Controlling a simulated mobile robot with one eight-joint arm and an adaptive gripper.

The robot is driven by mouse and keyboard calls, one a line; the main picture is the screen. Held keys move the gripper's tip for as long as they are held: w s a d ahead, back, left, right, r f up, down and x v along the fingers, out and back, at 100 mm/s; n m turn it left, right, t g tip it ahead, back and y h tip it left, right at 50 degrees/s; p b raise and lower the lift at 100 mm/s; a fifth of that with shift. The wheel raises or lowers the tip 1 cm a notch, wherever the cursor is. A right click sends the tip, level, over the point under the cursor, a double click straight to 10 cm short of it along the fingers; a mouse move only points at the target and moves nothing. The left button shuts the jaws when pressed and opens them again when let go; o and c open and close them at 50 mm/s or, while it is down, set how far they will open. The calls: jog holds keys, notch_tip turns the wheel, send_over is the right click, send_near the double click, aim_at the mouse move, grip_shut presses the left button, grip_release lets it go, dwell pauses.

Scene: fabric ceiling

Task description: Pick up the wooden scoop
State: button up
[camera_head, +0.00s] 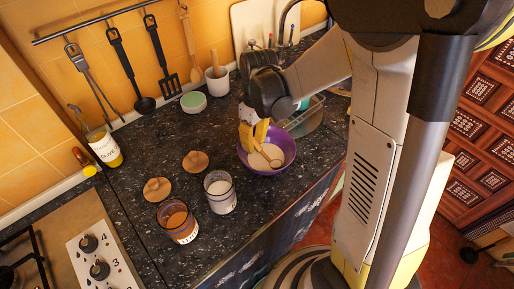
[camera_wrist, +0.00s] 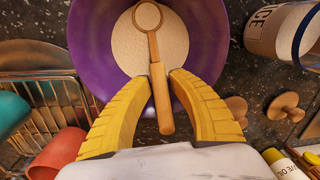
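The wooden scoop (camera_wrist: 161,90) has a round head and a straight handle. Its head lies over the pale contents of the purple bowl (camera_wrist: 84,42), and its handle points toward my gripper. In the head view the scoop (camera_head: 275,162) rests in the purple bowl (camera_head: 283,143). My gripper (camera_wrist: 158,80), with yellow ribbed fingers, is open, with one finger on each side of the handle. The fingertips are close to the handle; contact cannot be made out. In the head view my gripper (camera_head: 255,146) is above the bowl's left part.
A jar labelled RICE (camera_wrist: 275,28) stands near the bowl; it also shows in the head view (camera_head: 220,194). A brown jar (camera_head: 178,222) and two wooden lids (camera_head: 157,190) are to the left. A wire dish rack (camera_head: 303,117) is behind the bowl.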

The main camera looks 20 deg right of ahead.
dwell(0.5)
grip_shut()
